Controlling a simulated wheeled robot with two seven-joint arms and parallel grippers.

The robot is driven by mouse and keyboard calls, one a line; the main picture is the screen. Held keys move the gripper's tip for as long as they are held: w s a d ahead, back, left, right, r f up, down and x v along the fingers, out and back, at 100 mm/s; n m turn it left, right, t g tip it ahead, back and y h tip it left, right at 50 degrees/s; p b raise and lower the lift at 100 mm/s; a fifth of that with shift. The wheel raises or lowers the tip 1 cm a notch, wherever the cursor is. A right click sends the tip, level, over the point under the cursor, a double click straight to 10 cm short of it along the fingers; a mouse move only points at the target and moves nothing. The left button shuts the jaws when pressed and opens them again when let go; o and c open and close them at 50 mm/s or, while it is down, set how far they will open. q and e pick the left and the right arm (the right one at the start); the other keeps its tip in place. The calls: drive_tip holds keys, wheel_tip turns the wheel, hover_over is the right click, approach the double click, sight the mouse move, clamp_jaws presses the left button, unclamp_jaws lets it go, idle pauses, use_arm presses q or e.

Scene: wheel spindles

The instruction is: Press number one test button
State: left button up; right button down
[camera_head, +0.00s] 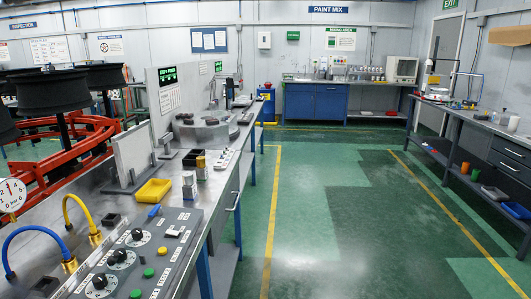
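A grey control panel (186,216) lies on the metal bench at the lower left. It carries black rotary knobs on white dials, with one knob (137,234) at the far end and another (100,282) nearer. The labels are too small to read, so I cannot tell which button is number one. Neither gripper is in view.
A round gauge (11,196), a blue hose (38,229) and a yellow hose (82,204) stand left of the panel. A yellow tray (153,192) and small canisters (201,168) sit behind it. The green floor (315,200) right of the bench is clear.

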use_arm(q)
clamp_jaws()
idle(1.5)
